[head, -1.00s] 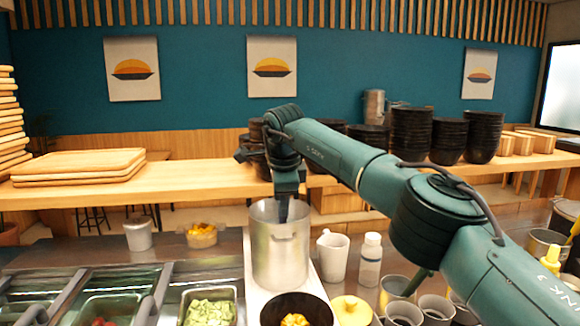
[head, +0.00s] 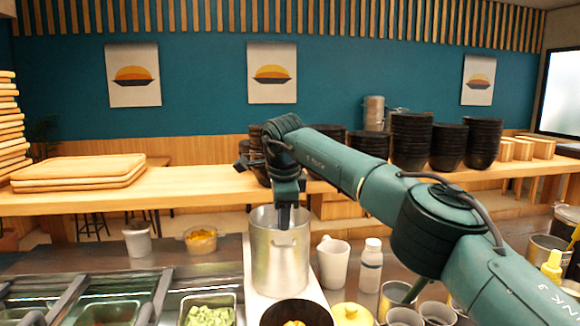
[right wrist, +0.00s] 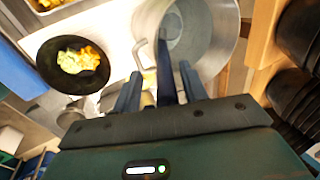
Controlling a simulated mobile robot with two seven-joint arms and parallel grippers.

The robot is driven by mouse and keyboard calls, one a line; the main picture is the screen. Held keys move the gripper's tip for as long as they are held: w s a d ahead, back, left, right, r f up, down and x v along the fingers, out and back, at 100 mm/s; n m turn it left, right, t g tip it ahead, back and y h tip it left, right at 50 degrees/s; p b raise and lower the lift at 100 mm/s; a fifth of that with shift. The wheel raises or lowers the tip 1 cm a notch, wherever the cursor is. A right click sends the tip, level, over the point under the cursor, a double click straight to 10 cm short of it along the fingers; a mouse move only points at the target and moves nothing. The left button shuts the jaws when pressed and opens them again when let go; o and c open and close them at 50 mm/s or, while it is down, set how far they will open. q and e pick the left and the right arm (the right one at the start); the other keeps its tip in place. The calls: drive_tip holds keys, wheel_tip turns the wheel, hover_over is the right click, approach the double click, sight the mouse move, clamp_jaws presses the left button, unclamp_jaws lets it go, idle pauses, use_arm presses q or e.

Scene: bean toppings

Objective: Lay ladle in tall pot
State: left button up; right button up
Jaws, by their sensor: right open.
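The tall pot (head: 281,262) is a silver metal pot on a white strip of the counter, upright and open at the top. It also shows in the right wrist view (right wrist: 224,62). My right gripper (head: 285,218) points down at the pot's mouth, its fingertips around rim height. My left gripper is out of view.
A black bowl (head: 270,315) with yellow food stands in front of the pot. A white mug (head: 333,262) and white bottle (head: 370,267) stand close on its right. Food bins (head: 208,297) lie at front left. A wooden shelf (head: 190,193) with black bowls runs behind.

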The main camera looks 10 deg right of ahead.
drive_tip(key=v, duration=1.3)
